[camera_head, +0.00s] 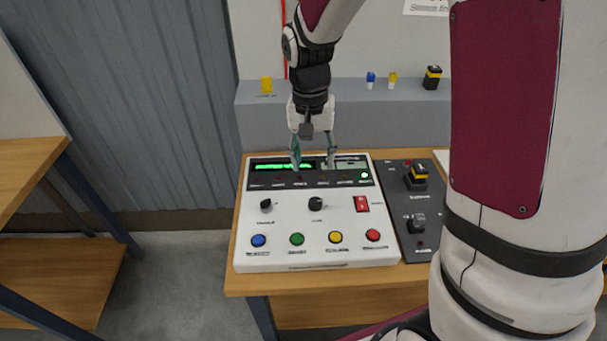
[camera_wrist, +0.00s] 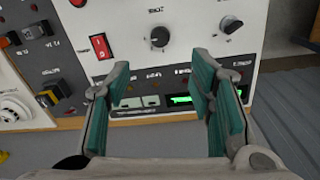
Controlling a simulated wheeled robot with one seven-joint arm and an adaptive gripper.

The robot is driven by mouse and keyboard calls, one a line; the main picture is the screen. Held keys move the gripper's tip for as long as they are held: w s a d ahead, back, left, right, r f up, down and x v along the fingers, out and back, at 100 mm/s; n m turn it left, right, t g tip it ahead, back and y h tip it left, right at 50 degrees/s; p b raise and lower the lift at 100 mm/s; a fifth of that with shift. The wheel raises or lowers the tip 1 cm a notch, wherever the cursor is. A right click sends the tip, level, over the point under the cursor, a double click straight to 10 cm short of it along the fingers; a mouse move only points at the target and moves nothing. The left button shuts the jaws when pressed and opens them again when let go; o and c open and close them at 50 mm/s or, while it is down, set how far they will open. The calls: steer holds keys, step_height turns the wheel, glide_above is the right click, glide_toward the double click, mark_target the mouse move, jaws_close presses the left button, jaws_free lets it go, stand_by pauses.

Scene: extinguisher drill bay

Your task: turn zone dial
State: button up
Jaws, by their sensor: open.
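A white control panel (camera_head: 285,257) lies on a wooden table. It has two black dials: a middle dial (camera_head: 316,204), which is also in the wrist view (camera_wrist: 160,37), and a left dial (camera_head: 266,205), which is at the upper right of the wrist view (camera_wrist: 231,24). Their labels are too small to read, so I cannot tell for certain which is the zone dial. My gripper (camera_head: 314,160) is open and empty above the panel's back edge, by the green-lit display (camera_head: 280,167). Its teal fingers (camera_wrist: 163,85) are apart from both dials.
The panel carries a red rocker switch (camera_head: 362,204) and several coloured buttons, including a green one (camera_head: 297,239). A dark panel (camera_head: 423,240) with switches adjoins on the right. A grey ledge (camera_head: 300,113) stands behind. A wooden shelf (camera_head: 30,165) is at left.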

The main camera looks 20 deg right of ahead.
mark_target(315, 202)
steer(key=f, duration=0.4)
steer(key=f+p, duration=0.1)
steer(key=f, duration=0.9)
steer(key=shift+s+d, duration=0.1)
steer(key=shift+d, duration=0.25)
steer(key=c, duration=1.2)
